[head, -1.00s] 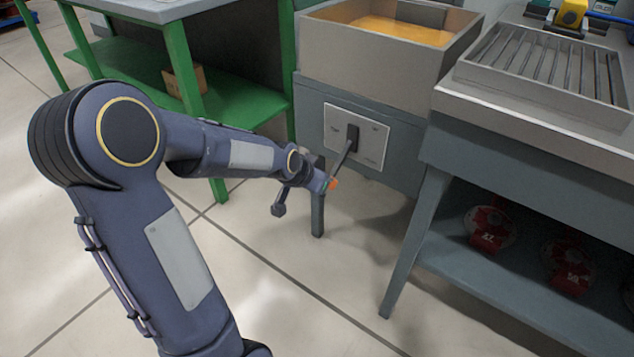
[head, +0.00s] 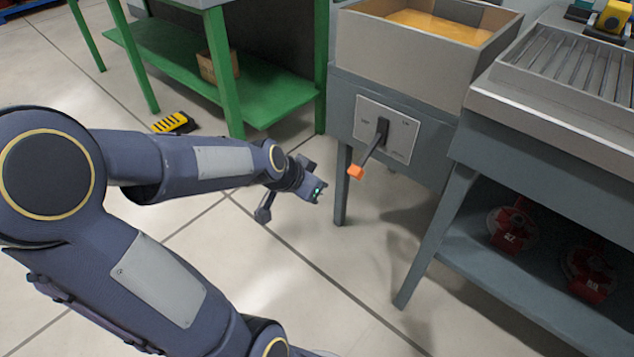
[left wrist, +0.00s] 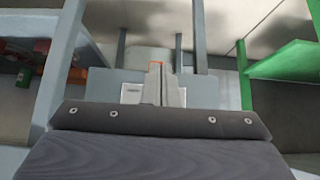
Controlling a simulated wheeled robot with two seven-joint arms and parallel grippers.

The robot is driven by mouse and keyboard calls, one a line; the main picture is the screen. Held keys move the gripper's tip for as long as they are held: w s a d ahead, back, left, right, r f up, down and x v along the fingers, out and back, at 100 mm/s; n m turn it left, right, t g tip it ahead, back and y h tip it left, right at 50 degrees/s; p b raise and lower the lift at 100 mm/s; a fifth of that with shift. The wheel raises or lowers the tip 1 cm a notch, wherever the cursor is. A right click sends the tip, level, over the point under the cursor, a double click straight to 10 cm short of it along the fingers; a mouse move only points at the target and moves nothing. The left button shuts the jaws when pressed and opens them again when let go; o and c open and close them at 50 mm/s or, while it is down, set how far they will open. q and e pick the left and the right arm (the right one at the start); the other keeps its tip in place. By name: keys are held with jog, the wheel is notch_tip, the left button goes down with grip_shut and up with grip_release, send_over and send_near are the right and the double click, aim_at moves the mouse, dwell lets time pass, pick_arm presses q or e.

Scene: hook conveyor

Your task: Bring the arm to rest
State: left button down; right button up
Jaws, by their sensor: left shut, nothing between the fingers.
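My left arm comes in from the left in the head view. Its gripper (head: 318,190) is shut and empty, in the air to the left of the lever (head: 374,150). The lever has a dark shaft and an orange tip, and sticks out and down from a pale plate (head: 397,122) on the grey cabinet. There is a gap between the gripper and the orange tip. In the left wrist view the shut fingers (left wrist: 164,88) point toward the plate, with a bit of orange showing just beyond them. My right gripper is not in view.
Above the plate is a bin (head: 400,58) with orange-yellow contents. A grey bench (head: 560,135) with a slatted tray and red items on its lower shelf stands at right. A green-framed table (head: 265,100) stands behind, with a yellow-black object (head: 174,123) on the floor. Open floor lies below the gripper.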

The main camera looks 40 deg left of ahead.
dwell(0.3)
pick_arm(q)
jog(key=s+d+r+n+g+h+p, duration=0.1)
jog(key=s+d+r+h, duration=0.15)
jog(key=s+d, duration=0.45)
jog(key=s+d+r+n+g+h+p, duration=0.1)
jog(key=s+d+r+n, duration=0.15)
jog(key=s+d, duration=0.45)
notch_tip(320, 180, up, 32)
jog(key=s+a+p, duration=0.1)
jog(key=s+p, duration=0.1)
jog(key=p, duration=2.9)
jog(key=shift+a+m+p, duration=0.3)
jog(key=shift+a+m, duration=0.1)
jog(key=shift+m, duration=0.05)
